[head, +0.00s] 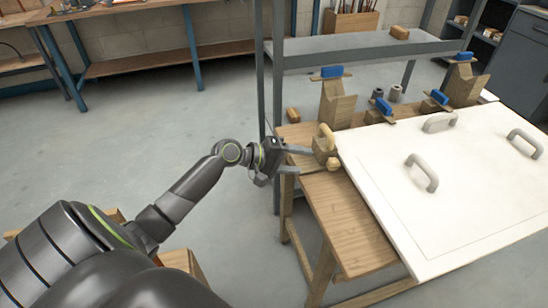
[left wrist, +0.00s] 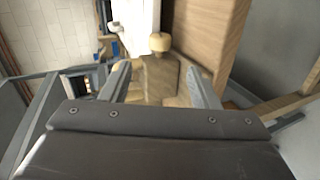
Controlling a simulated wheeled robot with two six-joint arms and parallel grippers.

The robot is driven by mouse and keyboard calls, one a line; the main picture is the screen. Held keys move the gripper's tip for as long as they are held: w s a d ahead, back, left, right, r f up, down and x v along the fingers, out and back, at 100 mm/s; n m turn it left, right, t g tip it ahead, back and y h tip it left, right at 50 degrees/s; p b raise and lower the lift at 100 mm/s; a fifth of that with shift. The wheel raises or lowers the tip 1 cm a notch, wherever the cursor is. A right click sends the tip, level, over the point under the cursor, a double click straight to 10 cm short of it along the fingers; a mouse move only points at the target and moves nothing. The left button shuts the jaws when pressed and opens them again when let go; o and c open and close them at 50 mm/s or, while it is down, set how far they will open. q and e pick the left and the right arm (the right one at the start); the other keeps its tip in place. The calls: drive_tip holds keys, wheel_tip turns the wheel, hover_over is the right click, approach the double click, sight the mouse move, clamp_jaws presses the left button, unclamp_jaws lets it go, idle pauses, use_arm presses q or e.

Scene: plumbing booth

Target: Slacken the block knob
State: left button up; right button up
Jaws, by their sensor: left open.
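In the left wrist view, a round pale knob (left wrist: 160,42) sits at the far end of the block (left wrist: 160,75), ahead of the fingers. My left gripper (head: 304,160) is open, its fingers pointing at the block. In the left wrist view, the fingers (left wrist: 158,84) lie either side of the block's near part; contact cannot be told.
Blue-handled clamps (head: 332,72) on wooden stands line the panel's back edge. Grey handles (head: 422,172) rise from the panel. A grey shelf frame (head: 360,50) stands behind the bench. Bare wooden bench top (head: 345,220) and open floor lie nearer me.

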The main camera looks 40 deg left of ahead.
use_arm(q)
drive_tip(key=v, duration=0.7)
use_arm(e)
drive_tip(key=shift+w+f, duration=0.1)
drive_tip(key=shift+f, duration=0.05)
use_arm(q)
drive_tip(key=shift+o, duration=0.2)
drive_tip(key=shift+r, duration=0.1)
